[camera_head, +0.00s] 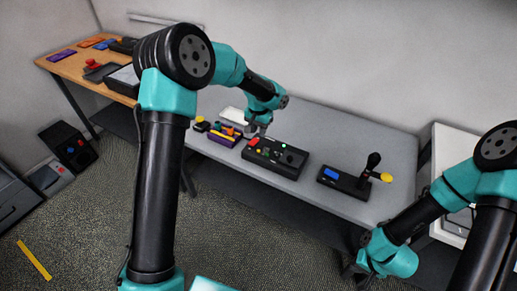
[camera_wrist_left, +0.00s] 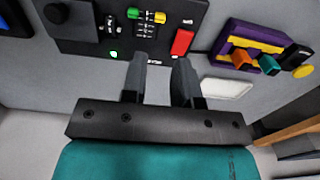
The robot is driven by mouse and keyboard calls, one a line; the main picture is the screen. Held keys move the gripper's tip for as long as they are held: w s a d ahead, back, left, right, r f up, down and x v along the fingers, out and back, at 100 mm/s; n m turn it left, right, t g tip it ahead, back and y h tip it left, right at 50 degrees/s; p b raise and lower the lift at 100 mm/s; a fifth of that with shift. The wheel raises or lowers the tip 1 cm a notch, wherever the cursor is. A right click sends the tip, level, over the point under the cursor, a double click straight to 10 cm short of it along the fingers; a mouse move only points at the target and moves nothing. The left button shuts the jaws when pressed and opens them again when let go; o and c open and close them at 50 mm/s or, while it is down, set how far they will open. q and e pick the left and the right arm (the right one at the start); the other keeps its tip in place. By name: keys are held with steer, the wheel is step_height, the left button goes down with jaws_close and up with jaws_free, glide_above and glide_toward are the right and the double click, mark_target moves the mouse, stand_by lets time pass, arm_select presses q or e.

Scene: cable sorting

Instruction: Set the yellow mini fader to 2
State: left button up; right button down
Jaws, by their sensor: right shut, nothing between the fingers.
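The black control panel (camera_head: 290,171) lies on the grey table and fills the top of the left wrist view (camera_wrist_left: 85,45). The yellow mini fader (camera_wrist_left: 160,17) is a small yellow cap on the panel, beside a green cap (camera_wrist_left: 132,13). White marks show by the slots, but I cannot read the numbers. My left gripper (camera_wrist_left: 160,58) is open and empty, its fingertips near the panel edge and apart from the yellow cap. In the head view my left gripper (camera_head: 262,131) hangs over the panel's back. My right gripper (camera_head: 354,269) is low at the right, mostly hidden by its wrist.
A red block (camera_wrist_left: 182,42) and a lit green light (camera_wrist_left: 113,54) are on the panel. A purple and yellow holder (camera_head: 223,138) stands left of it. A black box with joystick and blue screen (camera_head: 345,181) stands right. Table between them is clear.

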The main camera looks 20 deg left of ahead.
mark_target(258, 150)
arm_select(q)
step_height(258, 150, down, 11)
steer(key=shift+r, duration=0.1)
stand_by(0.3)
steer(key=shift+c, duration=0.4)
jaws_close()
